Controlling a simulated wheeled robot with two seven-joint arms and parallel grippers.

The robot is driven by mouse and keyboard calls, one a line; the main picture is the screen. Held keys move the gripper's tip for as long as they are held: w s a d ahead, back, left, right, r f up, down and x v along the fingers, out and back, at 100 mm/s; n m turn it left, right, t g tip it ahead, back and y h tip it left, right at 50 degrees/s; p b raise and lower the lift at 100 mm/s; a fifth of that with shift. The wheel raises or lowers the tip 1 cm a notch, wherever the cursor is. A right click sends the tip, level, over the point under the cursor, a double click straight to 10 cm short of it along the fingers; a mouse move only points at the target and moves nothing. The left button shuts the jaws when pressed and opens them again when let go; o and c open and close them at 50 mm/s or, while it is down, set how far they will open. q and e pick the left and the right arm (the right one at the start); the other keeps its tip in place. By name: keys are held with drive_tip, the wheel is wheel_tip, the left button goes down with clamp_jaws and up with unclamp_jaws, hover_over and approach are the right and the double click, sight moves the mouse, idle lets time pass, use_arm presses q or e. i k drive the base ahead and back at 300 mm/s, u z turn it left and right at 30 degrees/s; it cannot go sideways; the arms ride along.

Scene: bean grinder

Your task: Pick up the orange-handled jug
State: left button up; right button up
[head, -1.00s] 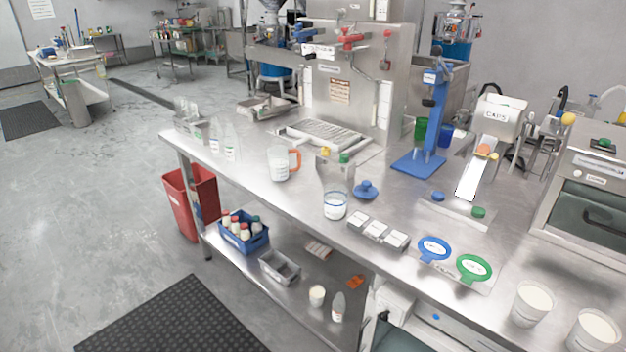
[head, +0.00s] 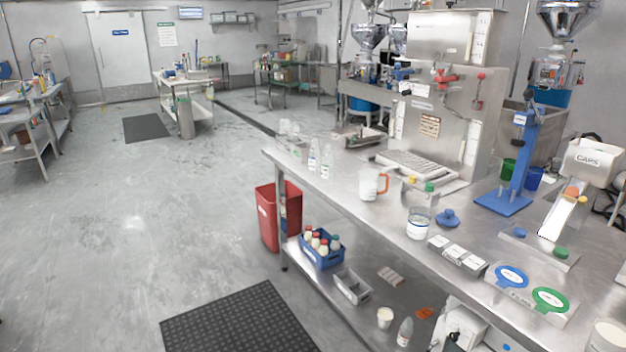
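The orange-handled jug (head: 370,184) stands upright on the steel table (head: 400,216), near its front edge. It is a clear or whitish jug with its orange handle on the right side. Nothing touches the jug. Neither of my grippers shows in the head view.
Clear bottles (head: 320,160) stand left of the jug. A steel holder with yellow and green knobs (head: 416,192), a clear beaker (head: 419,223) and a blue lidded piece (head: 447,218) stand to its right. A drip tray (head: 415,166) lies behind. A red bin (head: 278,216) stands at the table's left end.

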sight(369, 178)
drive_tip(key=u, duration=0.6)
drive_tip(key=i, duration=1.15)
drive_tip(key=z, duration=0.55)
drive_tip(key=i, duration=0.9)
drive_tip(key=z, duration=0.95)
